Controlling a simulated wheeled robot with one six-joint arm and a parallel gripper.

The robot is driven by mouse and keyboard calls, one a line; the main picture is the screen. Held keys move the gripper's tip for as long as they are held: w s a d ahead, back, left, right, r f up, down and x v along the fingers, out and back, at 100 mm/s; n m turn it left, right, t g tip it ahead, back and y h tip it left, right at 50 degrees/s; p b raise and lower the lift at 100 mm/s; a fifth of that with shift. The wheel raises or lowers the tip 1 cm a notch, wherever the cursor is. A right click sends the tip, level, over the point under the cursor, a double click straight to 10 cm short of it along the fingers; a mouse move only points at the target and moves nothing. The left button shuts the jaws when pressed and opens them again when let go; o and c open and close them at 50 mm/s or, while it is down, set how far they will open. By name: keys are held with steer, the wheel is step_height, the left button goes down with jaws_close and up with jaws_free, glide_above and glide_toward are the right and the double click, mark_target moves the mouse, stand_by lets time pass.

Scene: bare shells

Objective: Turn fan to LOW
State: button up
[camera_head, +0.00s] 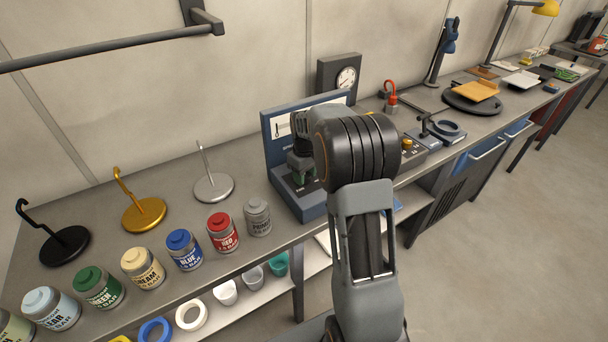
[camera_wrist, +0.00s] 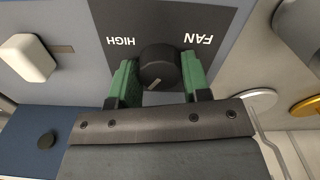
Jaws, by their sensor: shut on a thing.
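The black round fan knob (camera_wrist: 157,64) sits on a dark plate (camera_wrist: 215,15) marked FAN and HIGH, both upside down in the wrist view. A pale pointer line on the knob slants toward the lower left. No LOW mark is visible. My gripper (camera_wrist: 158,78) is shut on the knob, with one green finger pad on each side of it. In the head view my gripper (camera_head: 303,178) reaches down onto the blue-grey control box (camera_head: 274,140) on the bench. My arm and gripper hide the knob there.
A cream switch (camera_wrist: 27,57) and a small dark knob (camera_wrist: 45,140) lie left in the wrist view. Paint cans, including a grey one (camera_head: 258,218), stand left of the box. A silver stand (camera_head: 213,187) is behind them.

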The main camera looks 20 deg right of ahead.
steer(key=m, duration=0.5)
steer(key=shift+m, duration=0.4)
stand_by(0.4)
steer(key=o, duration=0.9)
steer(key=shift+r, duration=0.1)
step_height(320, 180, up, 14)
steer(key=shift+f, duration=0.15)
stand_by(0.4)
